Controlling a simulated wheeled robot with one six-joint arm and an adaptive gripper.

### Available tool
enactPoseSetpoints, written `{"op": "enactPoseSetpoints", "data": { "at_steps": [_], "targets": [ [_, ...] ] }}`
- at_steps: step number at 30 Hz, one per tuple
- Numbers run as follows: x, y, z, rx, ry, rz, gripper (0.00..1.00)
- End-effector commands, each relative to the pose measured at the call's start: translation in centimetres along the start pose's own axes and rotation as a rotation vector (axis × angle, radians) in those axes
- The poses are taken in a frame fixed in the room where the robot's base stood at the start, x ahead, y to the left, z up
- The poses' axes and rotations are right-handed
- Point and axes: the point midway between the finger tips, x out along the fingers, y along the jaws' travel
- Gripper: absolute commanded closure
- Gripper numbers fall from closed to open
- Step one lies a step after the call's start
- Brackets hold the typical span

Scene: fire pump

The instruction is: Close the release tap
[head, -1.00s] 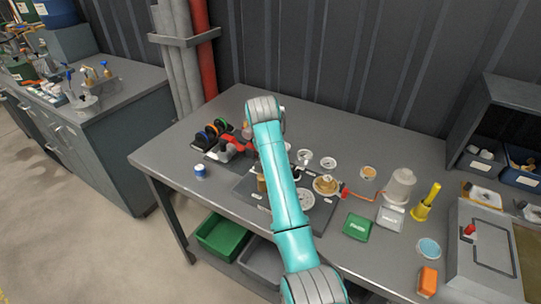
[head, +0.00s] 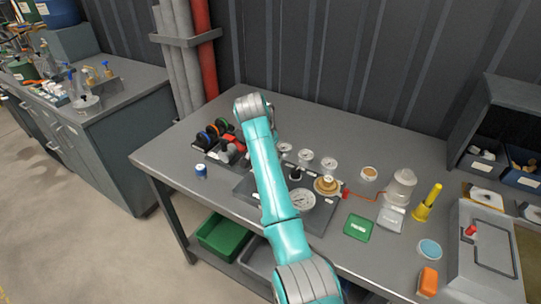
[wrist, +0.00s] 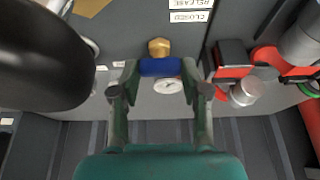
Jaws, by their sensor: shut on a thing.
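In the wrist view, the release tap shows a brass body (wrist: 159,47) and a blue handle (wrist: 160,67). The handle lies crosswise between the fingertips of my gripper (wrist: 160,73), which is shut on it. Label plates reading RELEASE (wrist: 190,3) and CLOSED (wrist: 189,16) sit upside down near the brass body. In the head view, my arm hides the tap and the gripper. Which labelled position the handle matches cannot be told.
In the wrist view, red and metal fittings (wrist: 240,75) stand close to the right, and a large black round part (wrist: 40,55) fills the left. A white-faced gauge (wrist: 167,86) is just beyond the handle.

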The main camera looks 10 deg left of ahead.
Motion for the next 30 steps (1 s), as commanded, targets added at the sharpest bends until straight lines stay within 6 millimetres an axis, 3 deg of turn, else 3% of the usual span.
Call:
{"op": "enactPoseSetpoints", "data": {
  "at_steps": [4, 5, 7, 8, 20, 30],
  "targets": [
    [0.0, 0.0, 0.0, 0.001, 0.001, -0.001, 0.89],
    [0.0, 0.0, 0.0, 0.001, 0.001, -0.001, 0.49],
    [0.0, 0.0, 0.0, 0.000, 0.001, -0.001, 0.32],
    [0.0, 0.0, 0.0, 0.000, 0.001, -0.001, 0.29],
    [-0.6, -0.1, 0.0, -0.001, 0.002, -0.002, 0.29],
    [-6.5, -0.1, 0.0, -0.001, 0.003, -0.004, 0.29]
  ]
}}
